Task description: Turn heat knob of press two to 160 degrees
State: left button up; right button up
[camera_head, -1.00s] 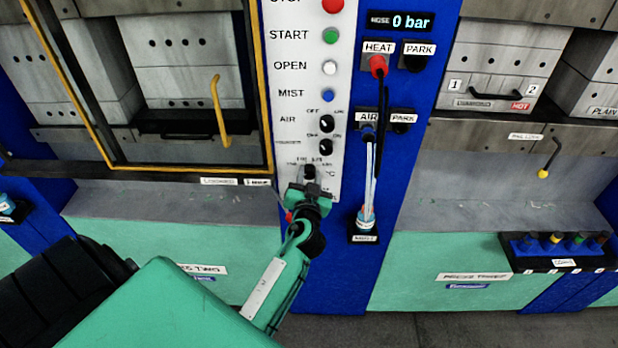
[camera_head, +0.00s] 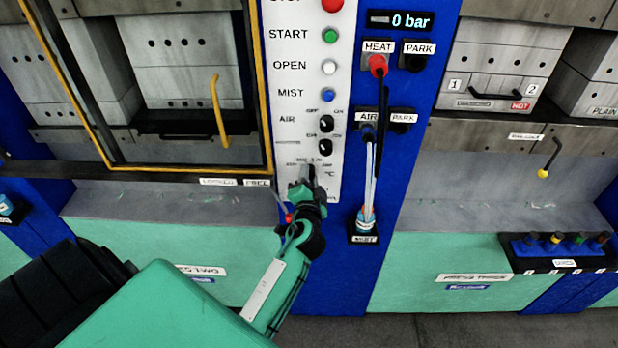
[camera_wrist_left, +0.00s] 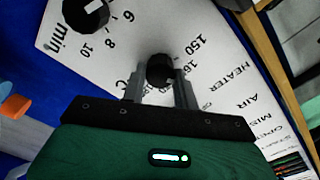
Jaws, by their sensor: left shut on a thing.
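The heat knob (camera_wrist_left: 160,70) is a black round knob on the white control panel (camera_head: 338,75) of press two. In the left wrist view it sits between the two fingers of my left gripper (camera_wrist_left: 160,88). Numbers such as 150 and 160 are printed around it, with part of the scale hidden by the fingers. In the head view my left gripper (camera_head: 308,180) reaches up to the knob at the panel's lower end and largely hides it. The gripper is shut on the knob. My right gripper is not in view.
Above the knob are two black switches, AIR (camera_head: 326,123) and one below it (camera_head: 326,147), then coloured buttons. To the right, hoses (camera_head: 380,110) hang from the HEAT and AIR sockets. In the left wrist view another black knob (camera_wrist_left: 86,14) stands beside a minutes scale.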

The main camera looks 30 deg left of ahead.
pick_arm(q)
jog(key=shift+m, duration=0.3)
jog(key=o, duration=1)
